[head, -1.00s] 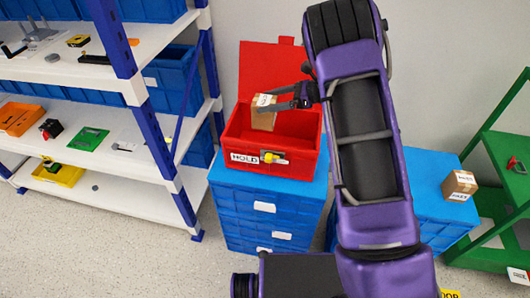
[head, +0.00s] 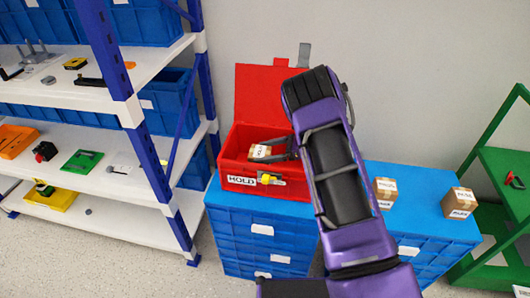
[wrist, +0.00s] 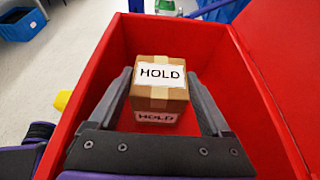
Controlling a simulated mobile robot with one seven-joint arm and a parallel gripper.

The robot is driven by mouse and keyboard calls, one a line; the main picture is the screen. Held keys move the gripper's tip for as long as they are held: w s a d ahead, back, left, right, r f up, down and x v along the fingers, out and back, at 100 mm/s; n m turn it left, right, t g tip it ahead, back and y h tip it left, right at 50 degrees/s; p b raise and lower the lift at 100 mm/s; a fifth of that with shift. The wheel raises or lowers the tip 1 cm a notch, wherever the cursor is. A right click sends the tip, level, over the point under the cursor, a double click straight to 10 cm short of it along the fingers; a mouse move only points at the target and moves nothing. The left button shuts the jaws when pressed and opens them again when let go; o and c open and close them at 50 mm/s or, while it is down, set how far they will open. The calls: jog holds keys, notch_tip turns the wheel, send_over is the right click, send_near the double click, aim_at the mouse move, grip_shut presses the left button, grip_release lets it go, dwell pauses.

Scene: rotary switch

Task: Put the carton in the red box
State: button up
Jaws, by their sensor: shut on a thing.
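A small brown carton (head: 260,151) with a white label reading HOLD is within the open red box (head: 233,168). My gripper (head: 272,150) reaches into the box from the right, shut on the carton. In the wrist view, the carton (wrist: 158,100) sits between the two grey fingers of my gripper (wrist: 158,82), with the box's red walls (wrist: 270,110) around it. Whether the carton touches the box floor I cannot tell. The red lid (head: 262,95) stands open at the back. The box front has a HOLD label and a yellow latch (head: 268,179).
The red box stands on blue drawers (head: 262,229). Two more cartons, one (head: 385,190) near my arm and one (head: 460,203) farther right, stand on the blue top. A white shelf (head: 120,186) with blue posts is at left, a green rack (head: 505,185) at right.

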jog(key=shift+f+b, duration=0.45)
jog(key=shift+b, duration=0.1)
jog(key=shift+f, duration=0.15)
jog(key=o, duration=1.4)
jog(key=shift+r+p, duration=0.4)
jog(key=shift+r, duration=0.1)
jog(key=shift+r+p, duration=0.5)
jog(key=shift+p, duration=0.1)
jog(key=v, duration=1.1)
jog(key=shift+d, duration=0.45)
